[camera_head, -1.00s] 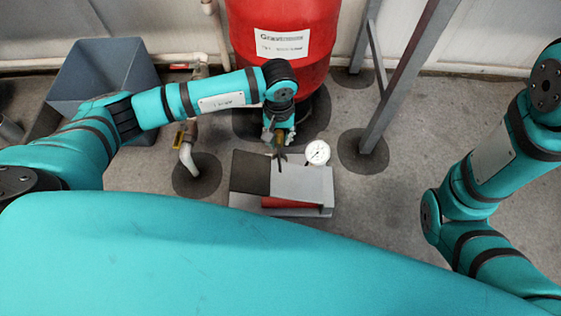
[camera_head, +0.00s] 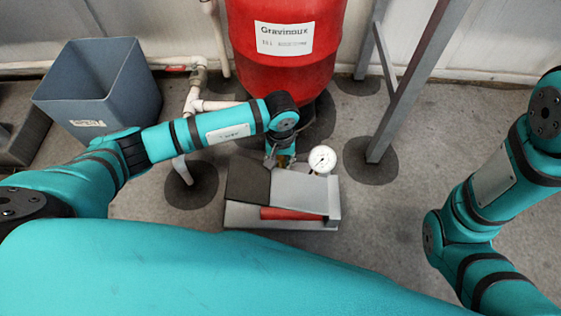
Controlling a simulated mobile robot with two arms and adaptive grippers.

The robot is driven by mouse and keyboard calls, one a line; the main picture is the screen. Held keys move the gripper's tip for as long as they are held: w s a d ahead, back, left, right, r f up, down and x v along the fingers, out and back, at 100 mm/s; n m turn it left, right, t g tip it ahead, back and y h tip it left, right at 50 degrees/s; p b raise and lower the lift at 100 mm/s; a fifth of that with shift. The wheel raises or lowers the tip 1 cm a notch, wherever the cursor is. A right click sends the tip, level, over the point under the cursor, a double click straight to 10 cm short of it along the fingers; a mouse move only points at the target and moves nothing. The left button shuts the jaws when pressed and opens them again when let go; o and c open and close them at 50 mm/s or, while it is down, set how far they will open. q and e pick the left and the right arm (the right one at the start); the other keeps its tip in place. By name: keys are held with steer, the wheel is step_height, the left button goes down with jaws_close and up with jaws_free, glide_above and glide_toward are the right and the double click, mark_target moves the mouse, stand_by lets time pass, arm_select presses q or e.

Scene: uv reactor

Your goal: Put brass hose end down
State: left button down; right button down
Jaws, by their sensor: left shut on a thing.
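My left gripper (camera_head: 279,162) points down beside the back edge of a low grey box. It is shut on the brass hose end (camera_head: 286,160), of which only a small brass-coloured part shows. The low grey box (camera_head: 306,189) stands on the floor, with a dark panel (camera_head: 248,181) on the left of its top and a red part along its front. I cannot tell whether the hose end touches the box. My right arm comes in at the right edge, but its gripper is out of view.
A white dial gauge (camera_head: 322,159) stands at the box's back right. A red tank (camera_head: 287,70) stands behind. A blue-grey bin (camera_head: 105,90) is at the left, with white pipes (camera_head: 193,103) beside it. Metal legs (camera_head: 412,85) rise at the right. Floor right of the box is clear.

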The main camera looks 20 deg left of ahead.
mark_target(280, 157)
arm_select(q)
steer(key=shift+a+f+b, duration=0.1)
steer(key=shift+f+b, duration=0.35)
steer(key=shift+f, duration=0.15)
steer(key=c, duration=1.5)
jaws_free()
steer(key=o, duration=0.4)
steer(key=shift+f, duration=0.15)
steer(key=shift+r+p, duration=0.45)
steer(key=shift+r, duration=0.1)
step_height(280, 157, up, 12)
steer(key=p, duration=0.9)
steer(key=shift+r, duration=0.25)
